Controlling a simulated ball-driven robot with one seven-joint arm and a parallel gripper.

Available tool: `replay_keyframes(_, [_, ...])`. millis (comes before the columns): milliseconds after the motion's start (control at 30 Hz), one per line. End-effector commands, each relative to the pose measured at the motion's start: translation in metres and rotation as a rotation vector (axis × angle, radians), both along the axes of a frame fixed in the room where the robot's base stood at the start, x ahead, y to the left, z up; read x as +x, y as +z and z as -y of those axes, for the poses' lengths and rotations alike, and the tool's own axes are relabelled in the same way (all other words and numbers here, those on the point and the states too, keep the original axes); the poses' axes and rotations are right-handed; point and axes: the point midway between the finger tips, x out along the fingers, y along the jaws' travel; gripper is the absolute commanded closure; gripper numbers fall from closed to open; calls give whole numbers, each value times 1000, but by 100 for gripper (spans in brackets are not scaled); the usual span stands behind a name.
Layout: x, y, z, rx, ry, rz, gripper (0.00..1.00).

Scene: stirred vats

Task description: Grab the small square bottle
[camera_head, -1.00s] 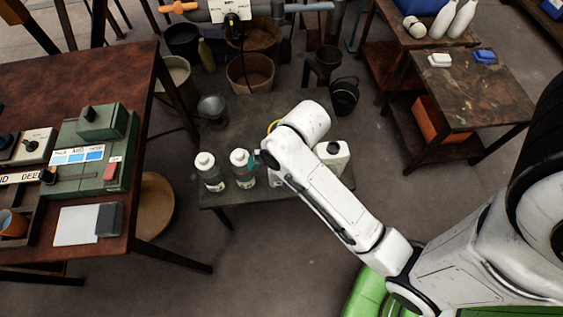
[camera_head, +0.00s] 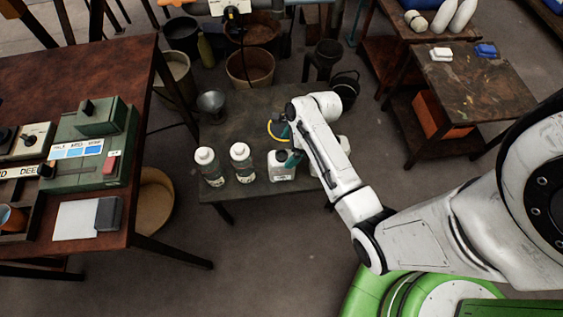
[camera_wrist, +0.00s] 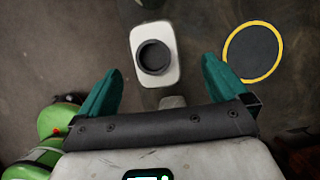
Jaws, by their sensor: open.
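The small square bottle (camera_head: 281,172), whitish with a dark cap, stands upright on the low dark table (camera_head: 232,193). In the wrist view the square bottle (camera_wrist: 140,72) shows from above, its round black cap near the top centre. My gripper (camera_head: 287,147) has teal fingers and is just above and behind the bottle in the head view. In the wrist view my gripper (camera_wrist: 161,68) is open, one finger on each side of the bottle's image, with nothing held. I cannot tell the height gap between fingertips and bottle.
Two round white-capped bottles (camera_head: 206,166) (camera_head: 241,163) stand left of the square one. A black disc with a yellow rim (camera_wrist: 229,46) lies right of the bottle. A grey metal cup (camera_head: 211,106) stands farther back.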

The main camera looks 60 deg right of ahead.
Motion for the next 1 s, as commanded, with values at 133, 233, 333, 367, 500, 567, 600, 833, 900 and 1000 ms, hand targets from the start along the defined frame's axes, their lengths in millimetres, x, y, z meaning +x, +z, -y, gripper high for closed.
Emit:
replay_keyframes(133, [5, -16, -4, 0, 1, -1, 0])
replay_keyframes(233, [6, -20, -5, -2, 1, 0, 0])
replay_keyframes(333, [7, -31, -9, 0, 3, -1, 0])
replay_keyframes(367, [8, -35, -11, 0, 2, -1, 0])
replay_keyframes(500, [12, -55, -16, 0, 4, -1, 0])
replay_keyframes(567, [14, -61, -18, -1, 3, -1, 0])
replay_keyframes(600, [15, -63, -18, -1, 3, -1, 0])
replay_keyframes(833, [17, -66, -19, -3, 2, 1, 0])
replay_keyframes(900, [17, -66, -19, -3, 2, 1, 0])
replay_keyframes(1000, [16, -66, -19, -2, 2, 0, 10])
